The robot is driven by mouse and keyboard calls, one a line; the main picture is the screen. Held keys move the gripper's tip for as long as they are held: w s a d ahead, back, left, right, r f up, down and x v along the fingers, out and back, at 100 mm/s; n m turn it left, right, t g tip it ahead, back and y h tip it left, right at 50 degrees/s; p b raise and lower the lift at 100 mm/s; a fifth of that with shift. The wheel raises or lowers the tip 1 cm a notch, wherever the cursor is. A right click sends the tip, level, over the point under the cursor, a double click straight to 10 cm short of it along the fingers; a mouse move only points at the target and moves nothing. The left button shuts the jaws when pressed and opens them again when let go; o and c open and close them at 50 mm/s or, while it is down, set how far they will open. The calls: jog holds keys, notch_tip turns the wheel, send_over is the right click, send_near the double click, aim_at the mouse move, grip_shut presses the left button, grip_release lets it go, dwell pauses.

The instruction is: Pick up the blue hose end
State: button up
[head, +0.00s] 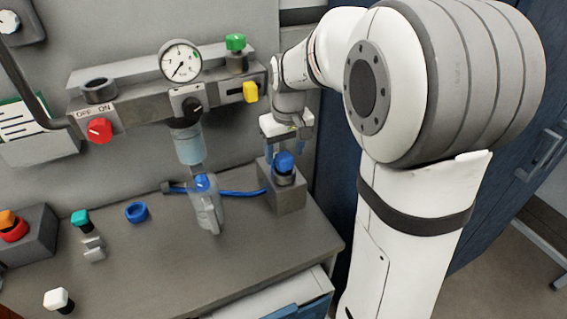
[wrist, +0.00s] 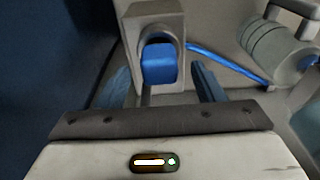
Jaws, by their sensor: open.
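The blue hose end (head: 284,162) is a short blue, cap-like piece. It sits upright in a dark collar on a grey block (head: 287,193) at the right of the bench. In the wrist view the blue hose end (wrist: 158,63) lies between my two fingers, in the grey block (wrist: 188,20). My gripper (head: 285,152) is open, with its blue fingers pointing down around the end. In the wrist view my gripper (wrist: 165,84) shows a gap on both sides of it. I cannot tell how deep the fingers reach. A blue hose (head: 240,193) runs left from the block.
A clear bottle with a blue top (head: 207,205) stands left of the block, close to the hose. A panel with a gauge (head: 181,61), a red knob (head: 100,130) and a yellow knob (head: 250,92) is behind. A blue ring (head: 137,212) lies on the bench.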

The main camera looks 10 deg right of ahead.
jog(key=shift+w+f, duration=0.2)
jog(key=shift+f, duration=1.25)
jog(key=shift+c, duration=0.3)
jog(key=c, duration=1.1)
